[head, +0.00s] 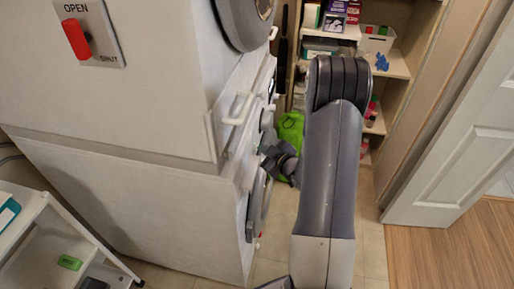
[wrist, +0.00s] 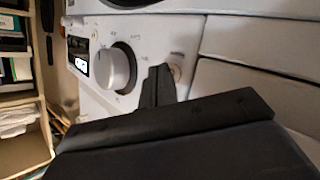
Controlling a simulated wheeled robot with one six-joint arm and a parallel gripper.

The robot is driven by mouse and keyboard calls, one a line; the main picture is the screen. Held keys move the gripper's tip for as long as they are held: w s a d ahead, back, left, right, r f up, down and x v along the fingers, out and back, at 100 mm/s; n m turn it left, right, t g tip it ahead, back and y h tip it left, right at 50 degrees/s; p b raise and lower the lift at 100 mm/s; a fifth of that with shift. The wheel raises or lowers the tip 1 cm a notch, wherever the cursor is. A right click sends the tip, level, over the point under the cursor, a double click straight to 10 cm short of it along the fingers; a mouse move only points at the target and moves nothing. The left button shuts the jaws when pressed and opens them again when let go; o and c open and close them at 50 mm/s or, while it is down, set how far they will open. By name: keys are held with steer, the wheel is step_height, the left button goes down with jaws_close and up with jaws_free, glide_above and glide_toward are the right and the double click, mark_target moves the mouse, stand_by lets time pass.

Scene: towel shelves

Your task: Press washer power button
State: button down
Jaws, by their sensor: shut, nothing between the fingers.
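The washer (head: 110,200) is the lower white machine at the left in the head view, seen mostly from its side. In the wrist view its control panel (wrist: 98,88) shows a round white knob (wrist: 117,68) and a small display (wrist: 81,65). A small round button (wrist: 176,72) sits to the right of the knob, by a label too small to read. My gripper (wrist: 158,72) is shut and empty, its tips close beside the button's left edge. I cannot tell whether they touch it. In the head view my gripper (head: 272,158) is at the washer's front, partly hidden.
Another white machine (head: 130,85) is stacked on top, with a red OPEN/SHUT lever (head: 76,38) on its side. Shelves (head: 397,62) with boxes and bottles stand behind my arm. A green container (head: 290,130) is on the floor. A white cart (head: 50,240) is at lower left.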

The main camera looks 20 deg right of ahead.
steer(key=shift+w+a+r, duration=0.2)
steer(key=shift+a+r, duration=0.05)
stand_by(0.5)
steer(key=shift+s+d+f+b, duration=0.1)
steer(key=shift+d+b, duration=0.05)
steer(key=shift+b, duration=0.25)
steer(key=s+d, duration=0.3)
steer(key=d, duration=0.2)
steer(key=shift+s+f+b, duration=0.15)
steer(key=shift+s+b, duration=0.15)
steer(key=shift+d, duration=0.1)
stand_by(0.9)
stand_by(1.3)
steer(key=s+d+p, duration=0.1)
steer(key=p, duration=0.2)
steer(key=s+d+p, duration=0.1)
steer(key=d+p, duration=0.1)
steer(key=shift+d+p, duration=0.1)
steer(key=shift+p, duration=0.3)
